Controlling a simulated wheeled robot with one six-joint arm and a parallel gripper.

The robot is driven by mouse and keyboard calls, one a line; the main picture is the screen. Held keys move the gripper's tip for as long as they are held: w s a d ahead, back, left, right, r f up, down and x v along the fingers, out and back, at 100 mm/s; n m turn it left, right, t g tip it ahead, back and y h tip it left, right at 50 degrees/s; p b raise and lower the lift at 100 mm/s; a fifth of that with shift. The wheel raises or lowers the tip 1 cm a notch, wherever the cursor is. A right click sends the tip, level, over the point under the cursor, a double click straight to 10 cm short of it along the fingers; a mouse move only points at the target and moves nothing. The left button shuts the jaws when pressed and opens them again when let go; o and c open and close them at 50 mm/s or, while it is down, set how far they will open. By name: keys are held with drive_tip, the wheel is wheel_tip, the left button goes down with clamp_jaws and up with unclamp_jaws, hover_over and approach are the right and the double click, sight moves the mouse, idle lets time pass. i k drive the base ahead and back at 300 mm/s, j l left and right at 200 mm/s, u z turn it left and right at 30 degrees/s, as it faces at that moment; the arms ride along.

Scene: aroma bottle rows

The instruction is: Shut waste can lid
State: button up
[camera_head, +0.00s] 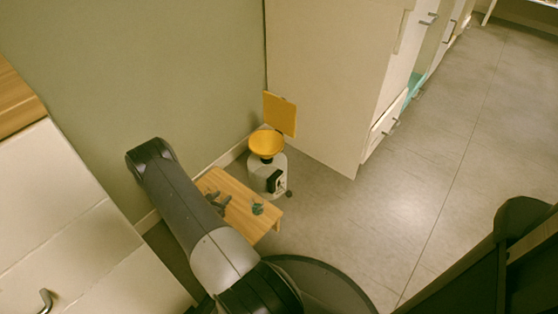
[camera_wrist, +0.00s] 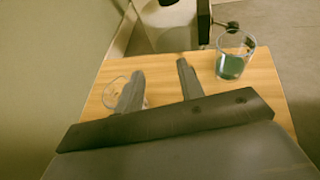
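The waste can (camera_head: 264,178) stands on the floor in the corner, white with a yellow bowl-shaped top (camera_head: 266,143). Its square yellow lid (camera_head: 280,114) stands raised, tilted up behind the bowl, so the can is open. In the wrist view, part of a white body (camera_wrist: 165,25) with a black part (camera_wrist: 203,22) shows past the table; the lid is out of that view. My gripper (camera_head: 217,200) is over the low wooden table, short of the can. In the wrist view its two fingers (camera_wrist: 159,72) are spread with nothing between them.
The wooden table (camera_head: 240,190) holds a glass with green liquid (camera_wrist: 233,62), right of my fingers, and a clear glass (camera_wrist: 112,92), partly hidden by the left finger. A tall white cabinet (camera_head: 325,80) stands beside the can. Open floor (camera_head: 400,220) lies to the right.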

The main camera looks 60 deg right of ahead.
sight(279, 113)
drive_tip(key=k+z, duration=0.1)
drive_tip(key=z, duration=0.8)
drive_tip(key=i+z, duration=0.2)
drive_tip(key=z, duration=0.75)
